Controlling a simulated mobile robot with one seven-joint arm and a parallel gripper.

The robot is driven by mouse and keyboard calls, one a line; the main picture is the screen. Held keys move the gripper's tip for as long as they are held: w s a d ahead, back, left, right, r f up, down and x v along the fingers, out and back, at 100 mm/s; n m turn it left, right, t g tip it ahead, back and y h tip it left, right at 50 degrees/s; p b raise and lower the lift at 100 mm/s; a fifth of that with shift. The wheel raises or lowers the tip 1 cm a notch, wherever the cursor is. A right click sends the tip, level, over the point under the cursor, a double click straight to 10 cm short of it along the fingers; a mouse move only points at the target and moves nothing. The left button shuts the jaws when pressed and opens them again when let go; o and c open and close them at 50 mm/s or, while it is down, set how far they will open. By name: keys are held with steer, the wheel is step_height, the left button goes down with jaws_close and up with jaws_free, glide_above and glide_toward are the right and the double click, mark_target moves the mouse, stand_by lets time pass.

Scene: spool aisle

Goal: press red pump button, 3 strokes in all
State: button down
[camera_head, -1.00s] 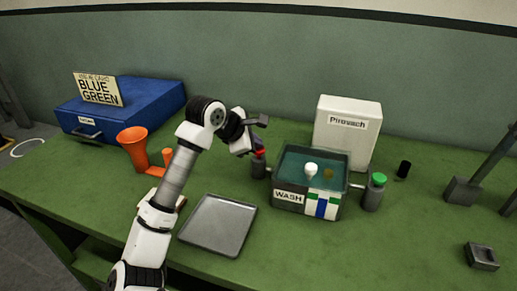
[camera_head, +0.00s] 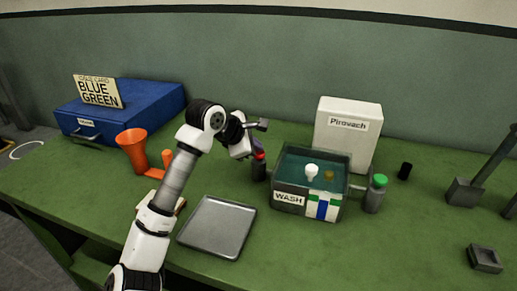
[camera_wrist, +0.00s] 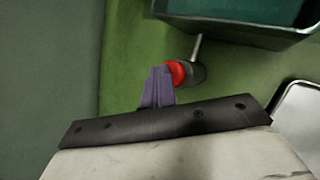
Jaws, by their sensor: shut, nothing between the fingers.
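The red pump button (camera_wrist: 177,72) tops a small dark grey pump bottle (camera_head: 258,170) just left of the wash basin. My gripper (camera_wrist: 158,72) is shut and empty, its purple fingertips at the left edge of the red button in the wrist view. In the head view my gripper (camera_head: 257,147) is over the pump top and hides part of the red button. I cannot tell whether the fingertips touch the button or are slightly above it.
The WASH basin (camera_head: 284,196) holds a white and a brown piece. Right of it stands a green-capped bottle (camera_head: 375,194); behind is the white Pirovach box (camera_head: 349,136). A grey tray (camera_head: 217,227), orange funnel (camera_head: 133,150) and blue drawer box (camera_head: 150,104) are left.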

steer(key=shift+f, duration=0.25)
steer(key=shift+r, duration=0.1)
steer(key=shift+r, duration=0.9)
step_height(320, 180, up, 6)
steer(key=p, duration=0.3)
stand_by(0.7)
